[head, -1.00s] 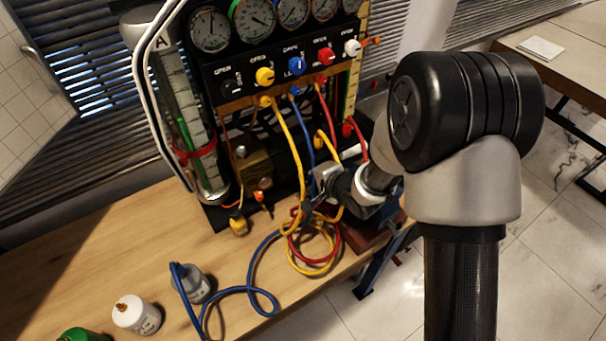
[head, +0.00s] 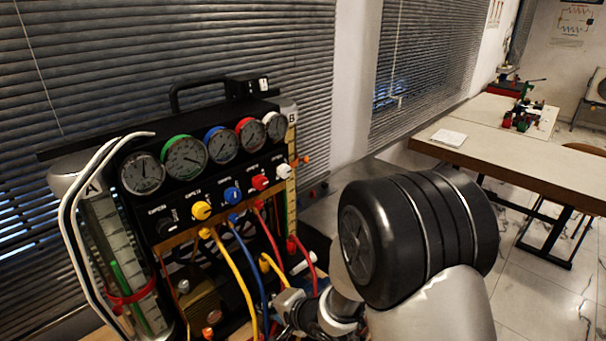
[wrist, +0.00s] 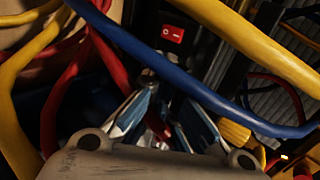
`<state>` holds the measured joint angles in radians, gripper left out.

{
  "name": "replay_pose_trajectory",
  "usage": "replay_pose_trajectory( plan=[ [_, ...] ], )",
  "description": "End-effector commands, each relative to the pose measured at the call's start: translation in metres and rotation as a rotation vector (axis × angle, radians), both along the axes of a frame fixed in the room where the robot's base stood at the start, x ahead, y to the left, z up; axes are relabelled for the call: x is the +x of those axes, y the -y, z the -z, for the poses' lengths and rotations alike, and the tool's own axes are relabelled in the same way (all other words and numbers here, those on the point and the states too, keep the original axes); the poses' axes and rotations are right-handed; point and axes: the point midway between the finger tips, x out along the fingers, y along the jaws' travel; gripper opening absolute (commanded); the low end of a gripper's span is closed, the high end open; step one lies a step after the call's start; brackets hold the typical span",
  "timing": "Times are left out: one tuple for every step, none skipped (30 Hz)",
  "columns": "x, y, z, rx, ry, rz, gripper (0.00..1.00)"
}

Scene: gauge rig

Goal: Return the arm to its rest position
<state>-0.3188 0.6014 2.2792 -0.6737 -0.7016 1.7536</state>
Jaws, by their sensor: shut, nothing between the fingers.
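My gripper (wrist: 163,118) shows at the bottom of the wrist view, shut with nothing held between its fingers. A blue hose (wrist: 190,85) crosses in front of it, and a yellow hose (wrist: 255,45) runs across the upper right. In the head view my arm reaches in from the lower right, and my gripper (head: 284,318) is low at the front of the gauge rig (head: 150,205), among the hanging hoses. Its fingertips are partly hidden there. I cannot tell whether the gripper touches a hose.
Yellow (head: 232,270), blue (head: 252,262) and red (head: 270,240) hoses hang from the rig's knobs panel. In the wrist view a red switch (wrist: 173,34) and a yellow knob (wrist: 233,133) are near the fingers. Another table (head: 480,145) stands at the right, beyond open floor.

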Motion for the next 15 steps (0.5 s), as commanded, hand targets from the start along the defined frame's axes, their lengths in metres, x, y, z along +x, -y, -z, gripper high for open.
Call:
replay_pose_trajectory(
  plan=[
    [0.005,0.007,-0.009,-0.025,0.023,0.006,0.00],
    [0.007,0.013,-0.015,-0.050,0.040,0.009,0.00],
    [0.012,0.024,-0.024,-0.091,0.066,0.015,0.00],
    [0.014,0.033,-0.033,-0.129,0.087,0.018,0.00],
    [0.017,0.044,-0.042,-0.173,0.108,0.023,0.00],
    [0.019,0.061,-0.055,-0.236,0.134,0.029,0.00],
    [0.020,0.074,-0.066,-0.288,0.153,0.033,0.00],
    [0.019,0.089,-0.077,-0.341,0.169,0.037,0.00],
    [0.016,0.108,-0.091,-0.412,0.184,0.040,0.00],
    [0.012,0.122,-0.101,-0.464,0.191,0.040,0.00],
    [0.008,0.136,-0.112,-0.515,0.197,0.038,0.00],
    [-0.001,0.154,-0.124,-0.578,0.197,0.034,0.00],
    [-0.009,0.167,-0.133,-0.623,0.194,0.028,0.00],
    [-0.017,0.179,-0.142,-0.665,0.191,0.022,0.00],
    [-0.030,0.194,-0.152,-0.719,0.181,0.007,0.00]
  ],
)
